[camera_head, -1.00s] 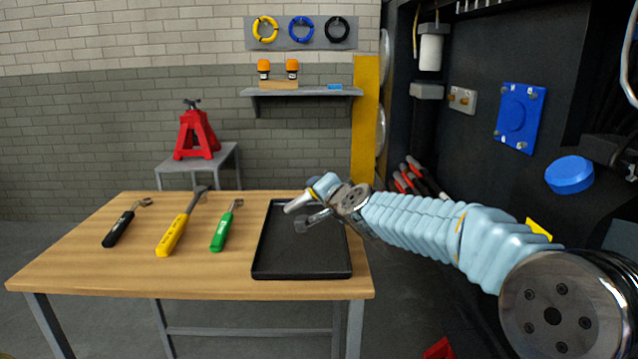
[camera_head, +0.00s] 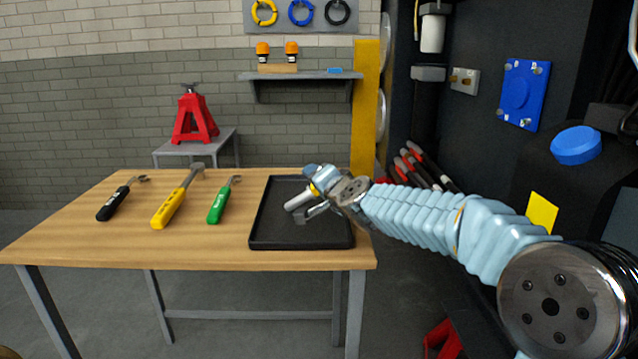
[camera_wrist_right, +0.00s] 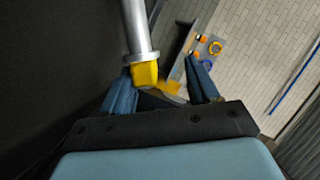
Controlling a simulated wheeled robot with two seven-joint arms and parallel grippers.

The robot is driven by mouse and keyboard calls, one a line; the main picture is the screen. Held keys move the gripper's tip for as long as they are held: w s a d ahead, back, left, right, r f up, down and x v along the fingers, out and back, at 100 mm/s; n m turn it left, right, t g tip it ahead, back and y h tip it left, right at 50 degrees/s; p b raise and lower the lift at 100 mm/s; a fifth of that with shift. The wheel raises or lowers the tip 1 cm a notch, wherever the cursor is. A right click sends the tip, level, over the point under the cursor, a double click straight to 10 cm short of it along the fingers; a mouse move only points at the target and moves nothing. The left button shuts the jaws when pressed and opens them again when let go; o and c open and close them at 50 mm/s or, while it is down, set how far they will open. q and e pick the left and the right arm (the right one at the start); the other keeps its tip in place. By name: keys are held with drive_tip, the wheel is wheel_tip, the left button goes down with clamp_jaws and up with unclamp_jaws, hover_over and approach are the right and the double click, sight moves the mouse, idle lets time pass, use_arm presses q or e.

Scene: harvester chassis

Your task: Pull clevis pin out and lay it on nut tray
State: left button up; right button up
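The clevis pin (camera_head: 299,200) has a silver shaft and a yellow head. It is with my right gripper (camera_head: 314,198) over the far part of the black nut tray (camera_head: 255,226). In the right wrist view, the yellow head (camera_wrist_right: 145,73) sits between my right gripper's fingers (camera_wrist_right: 162,80), close to the left one. A gap shows on its right side there. The shaft points away from the palm, past the fingertips. The pin moves along with the gripper, so I take it as held. I cannot tell whether the shaft touches the tray floor. My left gripper is not in view.
A black-handled tool (camera_head: 115,204), a yellow-handled tool (camera_head: 168,208) and a green-handled tool (camera_head: 219,204) lie on the wooden table (camera_head: 190,246), left of the tray. The dark chassis (camera_head: 575,60) stands at the right. The tray's front part is bare.

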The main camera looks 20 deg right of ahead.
drive_tip(key=p+v, duration=0.4)
drive_tip(key=v, duration=0.9)
drive_tip(key=shift+s+r+p, duration=0.1)
drive_tip(key=shift+p, duration=0.3)
drive_tip(key=shift+s, duration=0.3)
